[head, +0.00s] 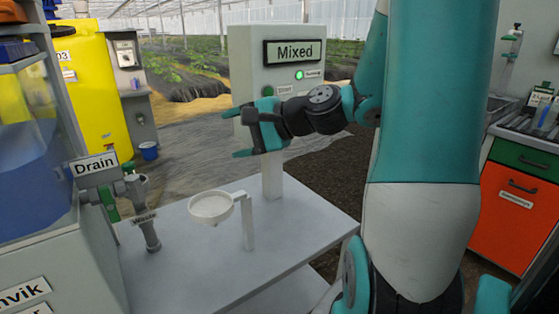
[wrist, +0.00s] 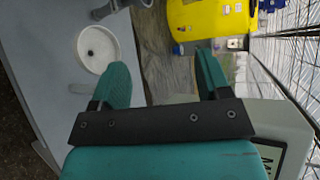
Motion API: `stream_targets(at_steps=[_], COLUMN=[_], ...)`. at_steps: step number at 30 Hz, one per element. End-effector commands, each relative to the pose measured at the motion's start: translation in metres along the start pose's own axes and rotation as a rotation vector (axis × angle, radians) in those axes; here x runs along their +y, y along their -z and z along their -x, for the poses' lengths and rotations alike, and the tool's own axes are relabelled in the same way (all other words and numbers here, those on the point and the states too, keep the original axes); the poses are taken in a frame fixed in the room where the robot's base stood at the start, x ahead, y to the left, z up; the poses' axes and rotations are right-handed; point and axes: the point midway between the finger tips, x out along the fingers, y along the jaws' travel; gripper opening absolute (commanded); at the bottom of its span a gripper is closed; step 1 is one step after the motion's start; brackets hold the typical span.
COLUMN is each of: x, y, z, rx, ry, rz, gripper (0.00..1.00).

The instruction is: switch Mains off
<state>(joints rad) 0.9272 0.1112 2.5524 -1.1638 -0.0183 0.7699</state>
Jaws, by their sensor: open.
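No label reading Mains is legible in either view. A grey wall box (head: 126,54) with a small dark fitting stands beside the yellow tank at the back left; its small label is too blurred to read. My gripper (head: 240,134) is open and empty in front of the grey Mixed cabinet (head: 247,80), its fingers pointing left. In the wrist view my gripper (wrist: 163,80) shows both fingers apart with nothing between them. The Mixed cabinet has a lit green lamp (head: 299,75) and a green button (head: 268,91) marked Start, partly beside my wrist.
A grey bench (head: 190,265) carries a round white dish (head: 211,207) on a stand and a Waste pipe (head: 150,230). A Drain valve (head: 97,172) is at left. A yellow tank (head: 85,90) and blue bucket (head: 149,150) stand behind. An orange cabinet (head: 510,220) is at right.

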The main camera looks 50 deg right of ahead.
Motion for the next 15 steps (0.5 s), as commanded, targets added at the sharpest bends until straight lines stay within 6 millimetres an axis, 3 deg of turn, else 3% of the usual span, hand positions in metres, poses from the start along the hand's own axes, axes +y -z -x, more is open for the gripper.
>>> stream_targets(at_steps=[1, 6, 10, 15], x=[0.031, 0.06, 0.075, 0.078], y=[0.041, 0.128, 0.164, 0.18], z=[0.004, 0.053, 0.088, 0.109], rx=[0.084, 0.286, 0.373, 0.412], ry=[0.085, 0.38, 0.542, 0.63], rz=[-0.115, -0.425, -0.56, -0.628], gripper=[0.7, 0.7, 0.7, 0.7])
